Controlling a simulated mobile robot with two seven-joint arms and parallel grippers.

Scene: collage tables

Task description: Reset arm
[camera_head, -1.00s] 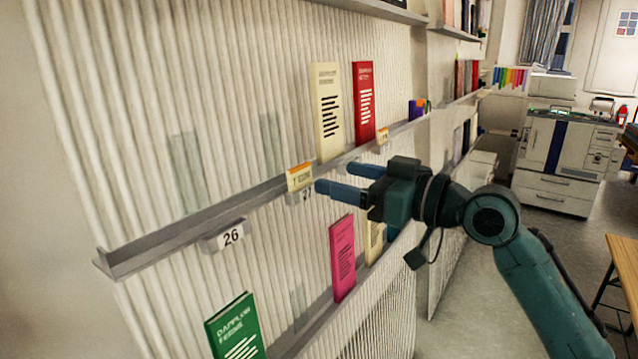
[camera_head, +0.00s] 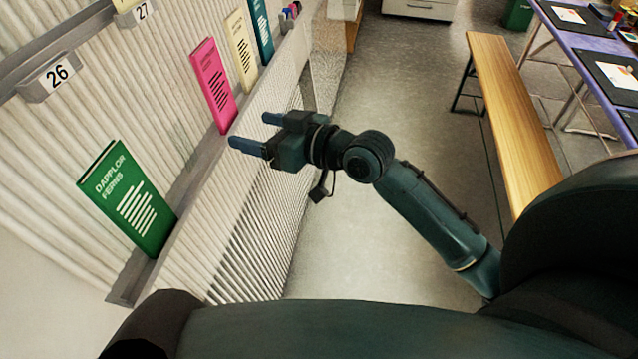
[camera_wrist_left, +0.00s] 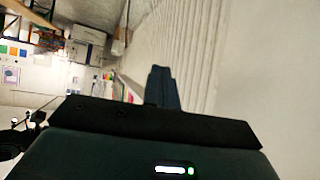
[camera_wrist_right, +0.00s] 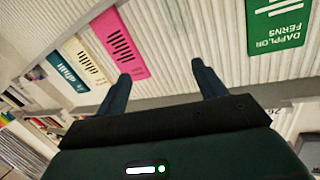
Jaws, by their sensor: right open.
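My right gripper (camera_head: 250,130) is open and empty in the head view, with its two blue fingers apart and pointing left toward the ribbed shelf wall. In the right wrist view its fingers (camera_wrist_right: 162,80) are spread with nothing between them. The pink book (camera_head: 214,85) on the lower ledge is above the fingertips in the picture, apart from them. My left gripper (camera_wrist_left: 162,88) shows only in the left wrist view, its fingers together and nothing held. The left arm's gripper is not in the head view.
A green "Dapplor Ferns" book (camera_head: 128,198), a cream book (camera_head: 241,50) and a teal book (camera_head: 261,30) stand on the lower ledge. Label 26 (camera_head: 57,73) is on the upper ledge. A wooden bench (camera_head: 515,120) and purple table (camera_head: 560,40) are right. The floor between is clear.

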